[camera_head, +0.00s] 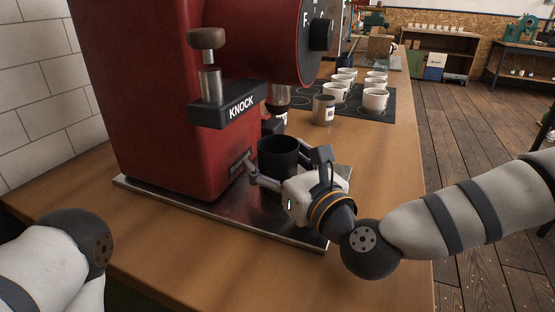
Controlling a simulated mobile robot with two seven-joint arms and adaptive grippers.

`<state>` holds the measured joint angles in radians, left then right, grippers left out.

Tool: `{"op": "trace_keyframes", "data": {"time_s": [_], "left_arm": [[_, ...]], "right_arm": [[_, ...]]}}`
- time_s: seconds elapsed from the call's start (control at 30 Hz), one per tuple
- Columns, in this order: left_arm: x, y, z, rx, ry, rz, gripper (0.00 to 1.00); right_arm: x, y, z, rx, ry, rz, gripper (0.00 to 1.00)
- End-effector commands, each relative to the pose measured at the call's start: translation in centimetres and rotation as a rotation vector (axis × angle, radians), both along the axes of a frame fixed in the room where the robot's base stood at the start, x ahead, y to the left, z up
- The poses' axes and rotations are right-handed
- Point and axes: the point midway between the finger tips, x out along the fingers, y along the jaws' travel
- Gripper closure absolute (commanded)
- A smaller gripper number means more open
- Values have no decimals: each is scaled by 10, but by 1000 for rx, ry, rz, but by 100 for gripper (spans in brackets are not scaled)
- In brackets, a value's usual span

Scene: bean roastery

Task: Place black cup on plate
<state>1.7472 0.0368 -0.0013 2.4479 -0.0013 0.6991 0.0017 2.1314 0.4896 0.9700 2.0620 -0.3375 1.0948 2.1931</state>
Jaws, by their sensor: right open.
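The black cup (278,148) stands upright at the front of the red machine, over the flat metal plate (215,216) under that machine. My right gripper (282,164) is open at the cup, with one finger on the cup's left side and one on its right. The gripper hides the cup's lower front, so I cannot tell whether the fingers touch it or exactly how its base rests. My left gripper is out of view; only part of my left arm shows at the lower left. I see no separate dish-like plate.
The red machine (150,100) with its KNOCK block (228,104) stands close to the cup. A grey can (324,110) stands behind. Several white cups (375,98) stand on a dark mat further back. The wooden counter (385,170) is clear at the right.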

Motion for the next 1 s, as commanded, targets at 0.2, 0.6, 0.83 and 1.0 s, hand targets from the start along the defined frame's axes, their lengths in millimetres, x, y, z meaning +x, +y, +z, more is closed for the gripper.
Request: {"op": "trace_keyframes", "data": {"time_s": [0.2,0.6,0.83,1.0], "left_arm": [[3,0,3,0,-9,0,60],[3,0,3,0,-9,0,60],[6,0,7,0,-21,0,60],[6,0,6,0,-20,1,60]], "right_arm": [[-6,-4,5,0,-1,-1,24],[-81,-45,3,3,3,-1,24],[-104,-57,5,1,-2,-1,24],[-105,-58,4,0,-1,-1,24]]}}
